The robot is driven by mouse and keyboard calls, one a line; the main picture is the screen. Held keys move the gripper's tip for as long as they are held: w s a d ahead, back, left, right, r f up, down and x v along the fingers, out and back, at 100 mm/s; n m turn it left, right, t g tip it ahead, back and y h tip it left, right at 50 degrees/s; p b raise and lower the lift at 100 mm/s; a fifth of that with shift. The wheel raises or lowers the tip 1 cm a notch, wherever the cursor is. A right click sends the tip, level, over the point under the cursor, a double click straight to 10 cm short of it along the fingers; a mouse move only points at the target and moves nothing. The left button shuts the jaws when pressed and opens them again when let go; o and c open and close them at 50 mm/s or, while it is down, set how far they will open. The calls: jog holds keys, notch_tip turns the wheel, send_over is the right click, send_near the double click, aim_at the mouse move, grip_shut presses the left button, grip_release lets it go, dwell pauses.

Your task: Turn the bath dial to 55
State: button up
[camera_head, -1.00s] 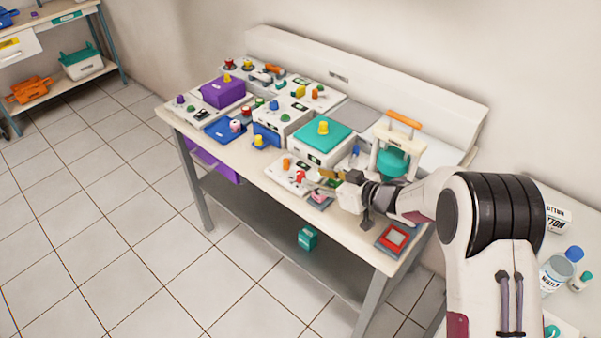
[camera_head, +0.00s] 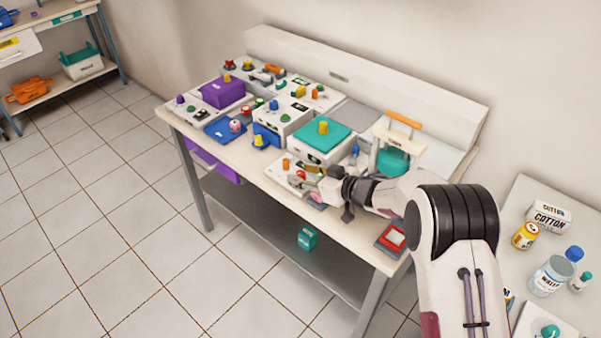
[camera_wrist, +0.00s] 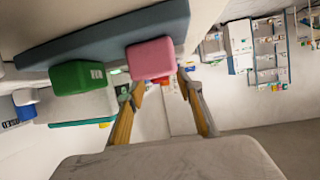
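I cannot tell for sure which control is the bath dial. A teal-topped white unit (camera_head: 323,136) carries a yellow knob (camera_head: 323,127). In front of it, a low white panel (camera_head: 285,174) has an orange knob (camera_head: 286,163) and a red part (camera_head: 300,174). My gripper (camera_head: 313,177) is low over this panel's right end, close to the red part. In the wrist view my gripper's two yellowish fingers (camera_wrist: 160,84) are apart. A pink block (camera_wrist: 150,59) shows at their tips, with a green block (camera_wrist: 79,77) to the left. Contact is unclear.
A white stand with an orange handle (camera_head: 404,119) rises behind my wrist. A red-framed tray (camera_head: 390,239) lies at the bench's right front. Other units with knobs, including a purple box (camera_head: 223,92), crowd the left. A teal box (camera_head: 307,237) is on the lower shelf.

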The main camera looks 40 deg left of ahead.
jog(key=shift+x, duration=0.8)
grip_shut()
jog(key=shift+a+r+n+g, duration=0.1)
jog(key=shift+r+n+g, duration=0.05)
jog(key=shift+n+g, duration=0.45)
jog(key=shift+g, duration=0.4)
